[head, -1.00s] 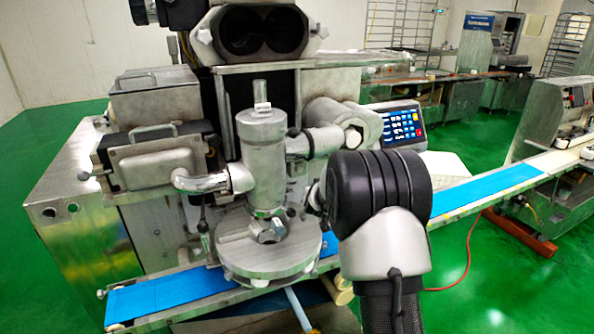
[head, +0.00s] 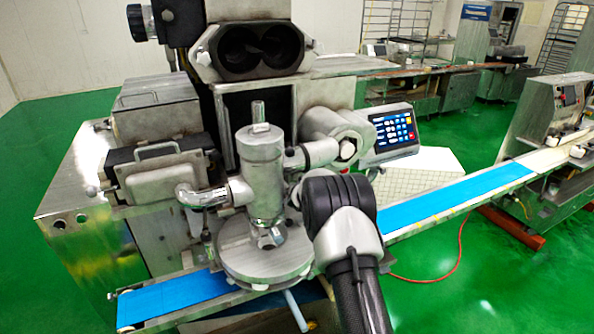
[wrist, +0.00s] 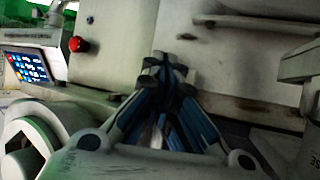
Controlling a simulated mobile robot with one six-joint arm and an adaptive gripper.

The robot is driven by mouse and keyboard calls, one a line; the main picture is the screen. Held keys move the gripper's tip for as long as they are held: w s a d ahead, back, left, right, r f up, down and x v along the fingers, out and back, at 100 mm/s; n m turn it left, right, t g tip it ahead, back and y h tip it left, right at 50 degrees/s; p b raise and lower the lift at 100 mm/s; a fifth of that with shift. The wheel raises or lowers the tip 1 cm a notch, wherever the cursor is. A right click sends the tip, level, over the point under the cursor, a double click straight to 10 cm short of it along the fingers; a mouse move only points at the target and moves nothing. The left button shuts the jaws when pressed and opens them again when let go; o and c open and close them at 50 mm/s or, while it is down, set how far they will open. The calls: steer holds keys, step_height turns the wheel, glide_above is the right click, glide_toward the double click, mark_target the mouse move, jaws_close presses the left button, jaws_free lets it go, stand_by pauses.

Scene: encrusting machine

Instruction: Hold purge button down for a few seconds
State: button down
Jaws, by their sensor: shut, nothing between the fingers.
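The control panel (head: 393,130) is mounted on the right side of the encrusting machine, with a dark screen of small blue and coloured buttons. The panel also shows at the left edge of the wrist view (wrist: 25,67). The button labels are too small to read, so I cannot tell which one is purge. A red round button (wrist: 78,44) sits on a metal face to the right of the panel. My gripper (wrist: 170,62) is shut and empty, pointing at the machine's metal body, to the right of the panel and apart from it. In the head view my arm hides the gripper.
The upright metal cylinder (head: 262,170) and round plate (head: 262,250) stand left of my arm. A blue conveyor belt (head: 455,196) runs past on the right. A large round metal housing (wrist: 25,140) lies low left in the wrist view.

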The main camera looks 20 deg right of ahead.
steer(key=shift+w+p, duration=0.3)
steer(key=shift+w, duration=0.05)
steer(key=shift+w+p, duration=0.85)
steer(key=shift+p, duration=0.7)
stand_by(3.0)
stand_by(2.2)
steer(key=shift+s+f+b, duration=0.1)
steer(key=shift+s+b, duration=0.75)
steer(key=shift+b, duration=0.4)
